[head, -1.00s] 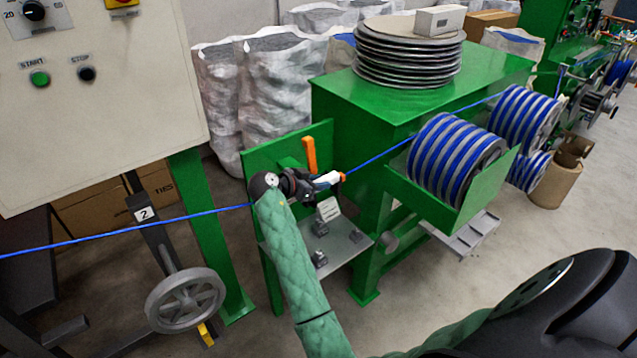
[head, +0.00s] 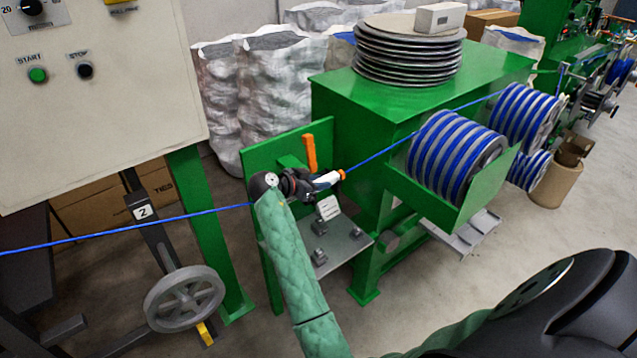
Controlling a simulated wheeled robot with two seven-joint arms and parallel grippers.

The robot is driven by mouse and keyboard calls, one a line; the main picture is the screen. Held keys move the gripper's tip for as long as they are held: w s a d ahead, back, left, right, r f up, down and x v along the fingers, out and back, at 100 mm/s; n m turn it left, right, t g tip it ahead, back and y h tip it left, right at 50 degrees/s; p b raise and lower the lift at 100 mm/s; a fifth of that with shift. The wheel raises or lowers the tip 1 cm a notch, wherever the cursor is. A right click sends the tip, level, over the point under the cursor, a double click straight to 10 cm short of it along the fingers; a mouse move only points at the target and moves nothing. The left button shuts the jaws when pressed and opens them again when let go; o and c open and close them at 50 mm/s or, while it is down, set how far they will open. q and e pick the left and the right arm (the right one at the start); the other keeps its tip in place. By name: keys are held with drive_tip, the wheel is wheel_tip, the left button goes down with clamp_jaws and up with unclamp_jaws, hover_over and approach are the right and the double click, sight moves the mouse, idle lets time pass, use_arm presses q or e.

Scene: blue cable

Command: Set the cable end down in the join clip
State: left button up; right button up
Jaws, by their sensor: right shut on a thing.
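My right gripper (head: 325,180) is at the green stand, below the orange lever (head: 310,152). It is shut on the blue cable's end; the jaws hide most of the grip. An orange tip (head: 342,175) shows at the jaws, and blue cable (head: 380,155) runs from there up right to the reels. Another length of blue cable (head: 120,231) runs from the left edge to my right wrist and passes out of sight behind it. The join clip cannot be made out for certain; clamp-like grey parts (head: 320,228) sit on the small metal shelf (head: 342,248) below. My left gripper is not in view.
A control panel (head: 110,120) with start and stop buttons stands at the left, above a handwheel (head: 185,298). Striped blue reels (head: 450,160) sit in a green cradle beside the green cabinet (head: 400,95). Grey floor (head: 335,320) is open in front.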

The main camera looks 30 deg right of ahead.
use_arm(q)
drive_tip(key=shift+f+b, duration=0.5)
use_arm(e)
drive_tip(key=shift+d+f, duration=0.1)
drive_tip(key=shift+f, duration=0.4)
drive_tip(key=o, duration=1)
drive_tip(key=shift+s, duration=0.1)
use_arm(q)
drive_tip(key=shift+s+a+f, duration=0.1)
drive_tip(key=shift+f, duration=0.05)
